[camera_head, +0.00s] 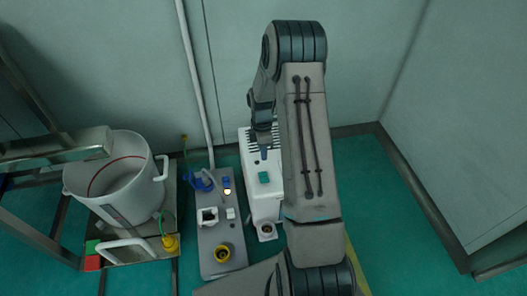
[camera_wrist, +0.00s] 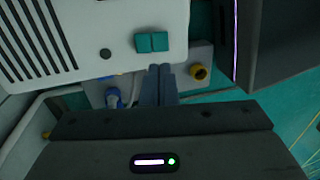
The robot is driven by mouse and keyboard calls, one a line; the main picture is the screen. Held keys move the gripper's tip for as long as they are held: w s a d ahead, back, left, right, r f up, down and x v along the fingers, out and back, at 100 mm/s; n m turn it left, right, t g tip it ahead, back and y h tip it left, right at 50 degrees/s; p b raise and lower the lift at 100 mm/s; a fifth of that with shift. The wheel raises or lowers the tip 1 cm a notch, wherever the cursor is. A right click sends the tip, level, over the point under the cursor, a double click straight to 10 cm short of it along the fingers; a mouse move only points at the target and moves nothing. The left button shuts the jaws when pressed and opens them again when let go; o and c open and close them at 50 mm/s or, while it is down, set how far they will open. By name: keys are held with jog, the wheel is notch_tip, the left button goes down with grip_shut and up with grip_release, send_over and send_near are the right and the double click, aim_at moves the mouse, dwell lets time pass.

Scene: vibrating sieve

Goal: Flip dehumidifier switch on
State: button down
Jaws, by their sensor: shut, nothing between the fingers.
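The dehumidifier (camera_head: 260,200) is a white box with dark vent slots, standing on the floor by the back wall. A green rocker switch (camera_head: 264,177) sits on its top face. In the wrist view the dehumidifier (camera_wrist: 105,20) fills the upper left, and the green switch (camera_wrist: 152,42) shows near its edge. My gripper (camera_wrist: 158,70) is shut and empty, its fingertips just below the switch in that view; I cannot tell whether they touch it. In the head view my gripper (camera_head: 263,153) is above the dehumidifier, behind the switch, partly hidden by my arm.
A grey panel (camera_head: 222,240) with sockets, a lit switch (camera_head: 227,190) and a yellow round connector (camera_head: 222,253) lies left of the dehumidifier. A white bucket (camera_head: 118,178) stands further left on a platform. Walls close off the back and right. Green floor is clear at right.

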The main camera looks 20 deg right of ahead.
aim_at(265, 179)
jog(key=b+x, duration=0.3)
jog(key=x, duration=0.6)
jog(key=shift+f, duration=0.35)
